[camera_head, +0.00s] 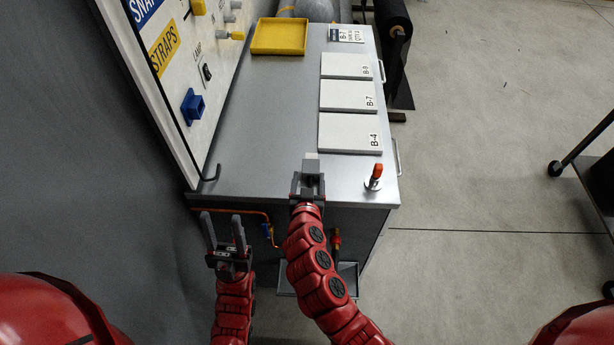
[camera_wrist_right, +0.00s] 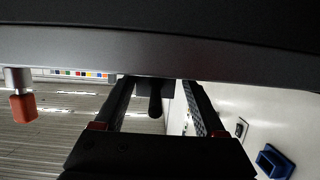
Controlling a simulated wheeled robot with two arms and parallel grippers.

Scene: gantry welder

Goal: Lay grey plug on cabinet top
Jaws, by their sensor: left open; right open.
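A small pale grey block, which looks like the grey plug (camera_head: 312,159), is at the front part of the cabinet top (camera_head: 270,120), just beyond my right gripper (camera_head: 311,175). My right gripper is open at the front edge. In the right wrist view a dark block with a rounded stub, likely the same plug (camera_wrist_right: 155,100), shows between the spread fingers (camera_wrist_right: 158,105), against the cabinet surface. I cannot tell whether the fingers touch it. My left gripper (camera_head: 225,232) is open and empty, left of the cabinet's front face.
White panels marked B-4 (camera_head: 348,134), B-7 (camera_head: 346,96) and B-9 (camera_head: 345,65) lie along the right side. An orange-tipped post (camera_head: 374,176) stands at the front right corner. A yellow tray (camera_head: 280,37) lies at the back. A wall board holds a blue fixture (camera_head: 192,106).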

